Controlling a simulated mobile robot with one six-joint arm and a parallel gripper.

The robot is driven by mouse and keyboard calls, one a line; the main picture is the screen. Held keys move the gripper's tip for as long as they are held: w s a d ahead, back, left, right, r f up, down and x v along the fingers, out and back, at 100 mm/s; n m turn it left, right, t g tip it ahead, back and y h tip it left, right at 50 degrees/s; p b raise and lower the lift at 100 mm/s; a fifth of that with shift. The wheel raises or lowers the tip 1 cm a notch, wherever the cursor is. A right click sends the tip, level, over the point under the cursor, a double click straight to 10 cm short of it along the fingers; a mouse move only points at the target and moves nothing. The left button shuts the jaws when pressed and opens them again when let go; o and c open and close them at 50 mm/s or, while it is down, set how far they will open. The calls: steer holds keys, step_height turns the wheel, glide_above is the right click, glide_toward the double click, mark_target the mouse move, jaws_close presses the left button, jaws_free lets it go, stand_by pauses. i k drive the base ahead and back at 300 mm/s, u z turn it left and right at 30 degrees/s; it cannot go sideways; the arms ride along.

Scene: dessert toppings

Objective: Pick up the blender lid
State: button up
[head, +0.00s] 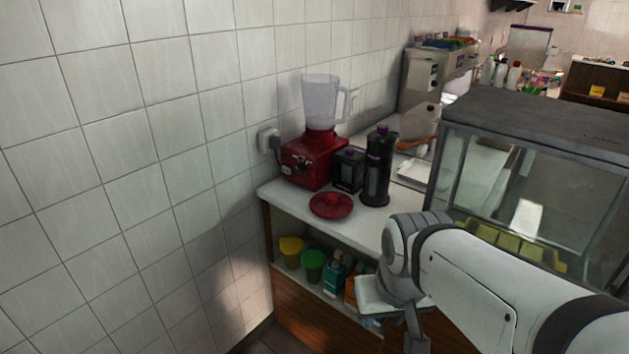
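In the head view, a round dark red lid (331,205) lies flat on the white counter, near its front edge. Behind it stands the blender, with a red base (311,160) and a clear jug (323,103) with a handle; the jug's top looks uncovered. My arm comes in from the lower right, and its bend is to the right of the lid and in front of the counter. My gripper (417,335) shows only in part at the bottom edge, pointing down, apart from the lid. Its fingertips are cut off by the frame.
A black bottle-like device (378,168) and a small black box (349,170) stand just behind and right of the lid. A glass display case (530,190) fills the right. A tiled wall is at left. Yellow (291,250) and green (313,265) tubs sit on the shelf below.

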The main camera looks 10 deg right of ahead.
mark_target(326, 204)
steer(key=u, duration=1.9)
steer(key=i, duration=1.8)
steer(key=z, duration=3.75)
